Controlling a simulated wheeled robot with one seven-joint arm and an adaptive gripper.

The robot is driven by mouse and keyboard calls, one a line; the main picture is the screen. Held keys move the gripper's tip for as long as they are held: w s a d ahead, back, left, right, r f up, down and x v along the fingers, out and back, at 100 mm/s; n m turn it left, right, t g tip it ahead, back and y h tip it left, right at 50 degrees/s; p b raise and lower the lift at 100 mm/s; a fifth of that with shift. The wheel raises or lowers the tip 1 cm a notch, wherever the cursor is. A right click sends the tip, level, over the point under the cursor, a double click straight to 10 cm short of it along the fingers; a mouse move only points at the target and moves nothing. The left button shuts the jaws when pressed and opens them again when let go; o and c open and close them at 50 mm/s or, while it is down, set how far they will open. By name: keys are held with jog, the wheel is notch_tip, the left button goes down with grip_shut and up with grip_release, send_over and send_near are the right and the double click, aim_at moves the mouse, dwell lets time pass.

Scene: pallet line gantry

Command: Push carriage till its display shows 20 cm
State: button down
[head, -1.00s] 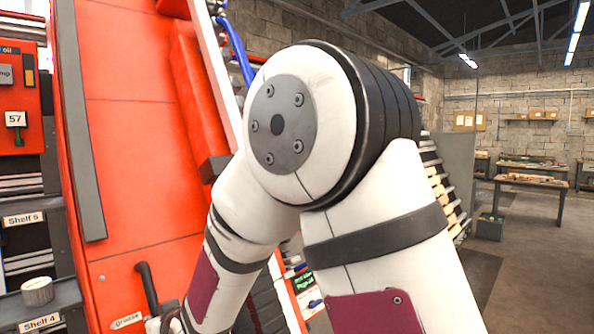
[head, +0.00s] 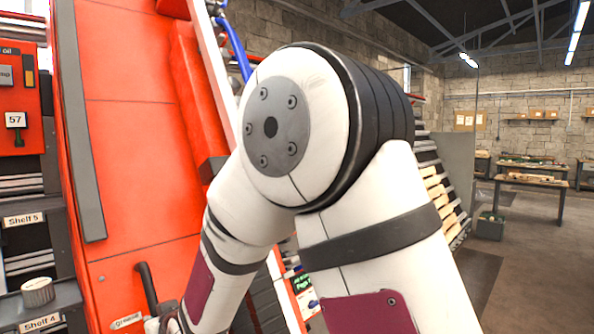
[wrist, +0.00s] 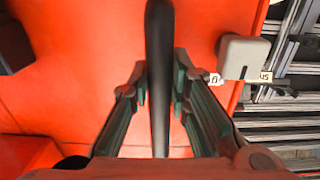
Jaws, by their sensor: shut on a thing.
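The carriage is a large orange-red machine body (head: 130,150) that fills the left of the head view. A black bar handle (head: 148,288) stands on its lower face, just above a label reading "Groove". In the wrist view, a black bar (wrist: 159,80) runs upright between the fingers of my gripper (wrist: 160,95), with the orange surface (wrist: 85,85) behind it. The fingers are shut on this bar. In the head view my arm hides most of the area around the gripper. I cannot make out a display with a centimetre reading.
At the left stand shelves labelled "Shelf 5" (head: 24,219) and "Shelf 4", with a small round tin (head: 37,291). A red panel shows "57" (head: 15,119). A grey block (wrist: 244,57) and metal rails lie right of the bar. Open floor and workbenches (head: 533,182) are at the right.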

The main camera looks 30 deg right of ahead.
jog(key=shift+s+a+f, duration=0.1)
jog(key=shift+s+a, duration=0.2)
jog(key=shift+a, duration=0.5)
jog(key=shift+s+a+f, duration=0.1)
jog(key=shift+s+a, duration=0.2)
jog(key=shift+a, duration=0.45)
jog(key=c, duration=1)
grip_release()
jog(key=shift+a, duration=0.15)
jog(key=shift+c, duration=0.2)
jog(key=shift+s+r, duration=0.1)
jog(key=shift+s, duration=0.05)
jog(key=p, duration=0.6)
send_near(137, 333)
jog(key=shift+w+d+r+v, duration=0.25)
jog(key=shift+d+v, duration=0.15)
jog(key=shift+v, duration=2.2)
jog(key=shift+f, duration=0.1)
